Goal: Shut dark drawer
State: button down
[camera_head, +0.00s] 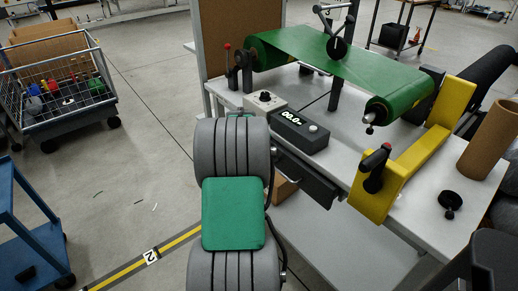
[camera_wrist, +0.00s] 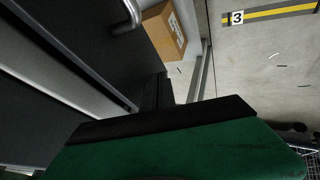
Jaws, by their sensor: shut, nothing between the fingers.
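The dark drawer (camera_head: 308,181) sits under the front edge of the white workbench, just right of my arm in the head view. My arm covers its left part, and I cannot tell exactly how far it stands out. In the wrist view a dark panel (camera_wrist: 75,30) with a curved metal handle (camera_wrist: 128,18) fills the upper left, which looks like the drawer. My gripper (camera_wrist: 160,88) is shut and empty, its fingers close to the panel's right side. Whether they touch it cannot be told. In the head view the gripper is hidden behind my arm.
A cardboard box (camera_wrist: 165,36) stands below the bench beside the handle. On the workbench (camera_head: 420,208) are a green belt (camera_head: 320,48), a display box (camera_head: 299,130) and a yellow bracket (camera_head: 410,160). A wire cart (camera_head: 62,118) stands left.

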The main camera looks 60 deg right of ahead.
jog(key=a+r+p, duration=0.2)
jog(key=a+r, duration=0.7)
jog(key=a, duration=0.1)
jog(key=w+a+n+p, duration=0.2)
jog(key=w+a+p, duration=0.1)
jog(key=w+a, duration=0.3)
jog(key=w+a+f+n+g+y+p, duration=0.1)
jog(key=w+a+f+n+y+p, duration=0.15)
jog(key=a+f+p, duration=0.55)
jog(key=s+d+r+n+g+h+b, duration=0.2)
jog(key=s+n+g, duration=0.1)
jog(key=s+n, duration=0.45)
jog(key=s+d+r+n+g+h+b, duration=0.1)
jog(key=s+d+r+n+g+h, duration=0.15)
jog(key=s+n, duration=0.5)
jog(key=d+r+b+x, duration=0.1)
jog(key=x, duration=1.1)
jog(key=shift+s+d+r, duration=0.2)
jog(key=shift+d+r, duration=0.05)
jog(key=shift+d, duration=0.2)
